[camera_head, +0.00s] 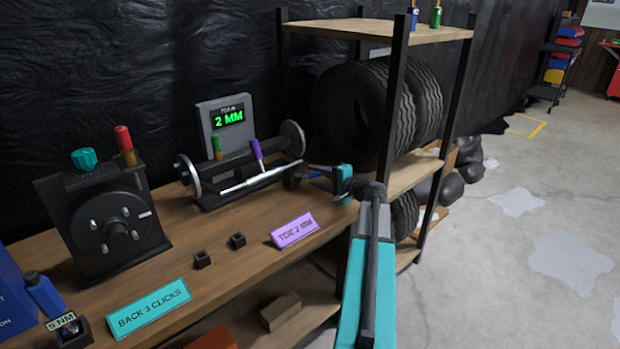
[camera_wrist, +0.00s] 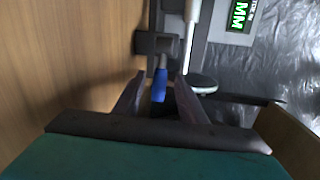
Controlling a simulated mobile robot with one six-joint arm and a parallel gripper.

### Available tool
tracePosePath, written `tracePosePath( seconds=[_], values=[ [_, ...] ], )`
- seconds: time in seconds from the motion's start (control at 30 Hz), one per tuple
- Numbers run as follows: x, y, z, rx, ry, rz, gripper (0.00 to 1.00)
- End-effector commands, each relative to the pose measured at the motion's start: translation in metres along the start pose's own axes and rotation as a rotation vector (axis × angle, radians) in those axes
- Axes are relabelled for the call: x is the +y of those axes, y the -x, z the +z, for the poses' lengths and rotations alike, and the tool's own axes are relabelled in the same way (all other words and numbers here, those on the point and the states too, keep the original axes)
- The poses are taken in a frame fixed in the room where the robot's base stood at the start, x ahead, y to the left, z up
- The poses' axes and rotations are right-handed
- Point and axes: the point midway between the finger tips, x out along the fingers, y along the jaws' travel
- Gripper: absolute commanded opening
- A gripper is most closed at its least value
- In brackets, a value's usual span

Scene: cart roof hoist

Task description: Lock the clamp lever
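The toe fixture (camera_head: 245,172) stands on the bench with wheel-like discs at both ends, a purple lever (camera_head: 257,150) and a green-topped lever (camera_head: 216,145). A blue-handled lever (camera_wrist: 160,85), which looks like the clamp lever, shows between my fingers in the wrist view. My gripper (camera_wrist: 159,77) is open, with a finger on each side of the blue handle and a small visible gap. In the head view my gripper (camera_head: 308,172) is at the fixture's right end; the blue handle is mostly hidden there.
A grey display (camera_head: 228,118) behind the fixture reads 2 MM. A purple "TOE 2 MM" sign (camera_head: 294,230) and small black blocks (camera_head: 237,241) are at the bench front. A black dial device (camera_head: 110,220) stands left. A tyre rack (camera_head: 395,110) is close on the right.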

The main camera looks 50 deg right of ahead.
Motion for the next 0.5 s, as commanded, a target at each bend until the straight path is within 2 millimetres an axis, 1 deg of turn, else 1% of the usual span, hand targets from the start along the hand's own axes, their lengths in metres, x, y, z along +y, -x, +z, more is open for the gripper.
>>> tracePosePath(
  seconds=[0.03,0.1,0.2,0.5],
  values=[
    [0.000,-0.007,-0.001,-0.001,0.000,0.000,0.37],
    [0.000,-0.013,-0.001,-0.002,0.000,0.000,0.37],
    [0.000,-0.018,0.000,-0.001,0.000,0.000,0.37],
    [0.000,-0.020,0.000,0.001,-0.001,0.000,0.37]
  ],
)
